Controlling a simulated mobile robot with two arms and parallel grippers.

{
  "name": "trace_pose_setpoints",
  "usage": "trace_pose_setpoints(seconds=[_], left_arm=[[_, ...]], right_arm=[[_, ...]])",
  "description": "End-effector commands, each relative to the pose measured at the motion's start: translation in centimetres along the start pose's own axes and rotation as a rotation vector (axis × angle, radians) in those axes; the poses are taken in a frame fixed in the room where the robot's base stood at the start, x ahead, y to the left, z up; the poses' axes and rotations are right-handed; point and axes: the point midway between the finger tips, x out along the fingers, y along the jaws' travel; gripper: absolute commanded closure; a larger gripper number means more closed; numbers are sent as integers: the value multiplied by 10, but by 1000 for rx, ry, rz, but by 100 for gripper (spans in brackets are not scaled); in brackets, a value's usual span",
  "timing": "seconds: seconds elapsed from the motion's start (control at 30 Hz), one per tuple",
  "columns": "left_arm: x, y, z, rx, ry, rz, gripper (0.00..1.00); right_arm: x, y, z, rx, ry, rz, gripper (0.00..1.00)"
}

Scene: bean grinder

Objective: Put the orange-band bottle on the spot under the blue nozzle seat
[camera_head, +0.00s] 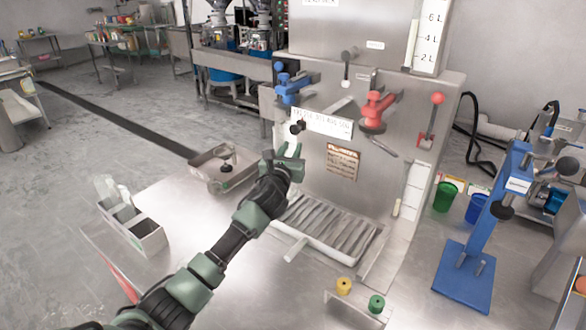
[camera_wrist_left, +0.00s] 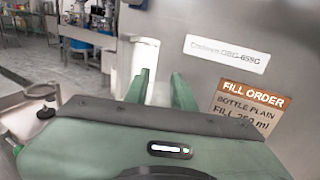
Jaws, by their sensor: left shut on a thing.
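My left gripper (camera_head: 291,160) is in front of the steel machine, below the blue nozzle seat (camera_head: 290,88). It is shut on a pale, whitish bottle (camera_head: 292,149), held above the slatted tray (camera_head: 322,236). In the left wrist view, the white bottle (camera_wrist_left: 144,58) shows at the green fingers (camera_wrist_left: 165,88), mostly behind the left one. Its orange band does not show, and its base is hidden. The red nozzle seat (camera_head: 376,110) is to the right of the blue one. My right gripper is not in view.
A fill-order sign (camera_head: 342,162) is on the machine front, close to the gripper. A steel basin (camera_head: 222,170) is left of it. A divided holder (camera_head: 133,225) stands at the table's left. A blue stand (camera_head: 470,262) and green and blue cups (camera_head: 445,197) are at the right.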

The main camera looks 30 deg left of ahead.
Motion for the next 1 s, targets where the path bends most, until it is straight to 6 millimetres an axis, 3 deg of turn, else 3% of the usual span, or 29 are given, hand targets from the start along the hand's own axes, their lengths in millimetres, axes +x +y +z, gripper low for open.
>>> trace_pose_setpoints(seconds=[0.3,0.53,0.57,0.67,1.0], left_arm=[[0,0,-38,-2,3,1,100],[0,0,-41,1,0,0,100],[0,0,-41,1,1,1,72],[0,0,-41,1,1,0,47],[-2,0,-40,2,0,0,47]], right_arm=[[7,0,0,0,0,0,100],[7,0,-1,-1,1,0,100],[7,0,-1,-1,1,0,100],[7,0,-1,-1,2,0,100],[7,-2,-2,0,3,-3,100]])
